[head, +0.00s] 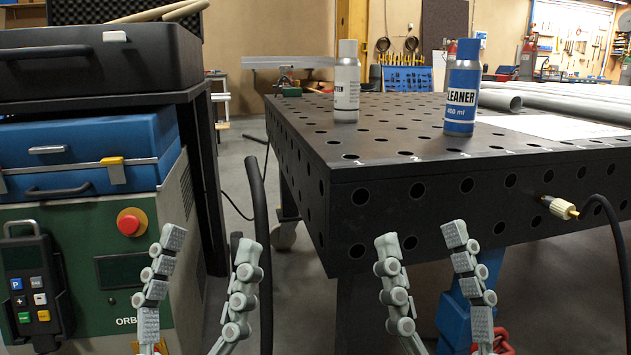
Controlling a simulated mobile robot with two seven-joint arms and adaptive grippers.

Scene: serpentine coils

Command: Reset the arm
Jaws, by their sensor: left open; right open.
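My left gripper (209,250) is open and empty at the lower left, in front of the green and grey machine and the gap beside the table. My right gripper (420,243) is open and empty at the lower middle, in front of the table's front side. Both point upward with fingers spread, and nothing is between either pair. The black perforated table (345,205) stands behind them. A white and grey bottle (346,85) and a blue cleaner bottle (462,95) stand upright on it, beyond both grippers.
The green and grey machine (100,225) with a red button (130,222) stands at left, carrying a blue case (80,150). A black case (100,62) is above. Grey pipes (560,100) and a white sheet (555,127) lie on the table. A black cable (620,250) hangs at right.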

